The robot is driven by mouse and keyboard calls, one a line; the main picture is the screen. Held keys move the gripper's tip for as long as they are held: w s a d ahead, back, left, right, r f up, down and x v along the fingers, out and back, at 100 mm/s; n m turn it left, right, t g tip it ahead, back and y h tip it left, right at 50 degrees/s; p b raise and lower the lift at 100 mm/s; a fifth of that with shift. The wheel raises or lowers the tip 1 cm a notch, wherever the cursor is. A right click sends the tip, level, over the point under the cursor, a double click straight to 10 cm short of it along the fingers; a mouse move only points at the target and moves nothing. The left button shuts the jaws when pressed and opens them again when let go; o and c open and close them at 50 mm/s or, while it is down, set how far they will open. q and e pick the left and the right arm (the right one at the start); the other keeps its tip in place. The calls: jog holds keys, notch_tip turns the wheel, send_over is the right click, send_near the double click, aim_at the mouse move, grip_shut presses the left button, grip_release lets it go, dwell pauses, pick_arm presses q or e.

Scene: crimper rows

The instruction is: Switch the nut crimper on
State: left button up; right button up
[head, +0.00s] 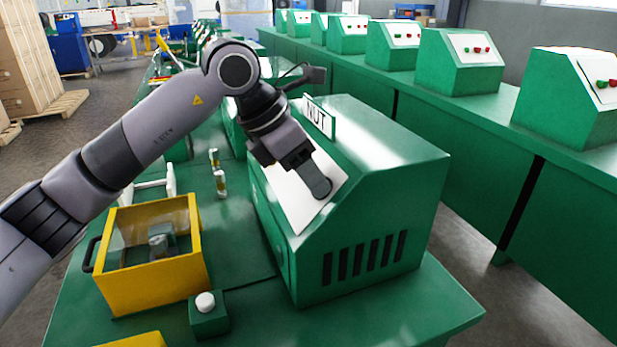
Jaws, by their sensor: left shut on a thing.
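The nut crimper (385,165) is a green box with a sloped white panel (297,208), black side vents and a NUT sign (318,117) on top. It stands on the green bench. My left gripper (318,187) reaches over from the left, with its fingertips down at the right part of the white panel. It is shut on a small part there that its fingers hide. No button or lamp shows on this panel. My right gripper is out of view.
A yellow bin (150,285) and a small green box with a white button (208,312) stand left of the crimper. Small cylinders (220,183) stand behind. A row of green machines with red and green buttons (460,60) lines the right bench.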

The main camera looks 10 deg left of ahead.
pick_arm(q)
jog(key=shift+r, duration=0.1)
jog(key=shift+m, duration=0.3)
jog(key=o, duration=1.1)
jog(key=shift+c, duration=0.2)
jog(key=v, duration=0.7)
jog(key=shift+b, duration=0.35)
jog(key=shift+r, duration=0.15)
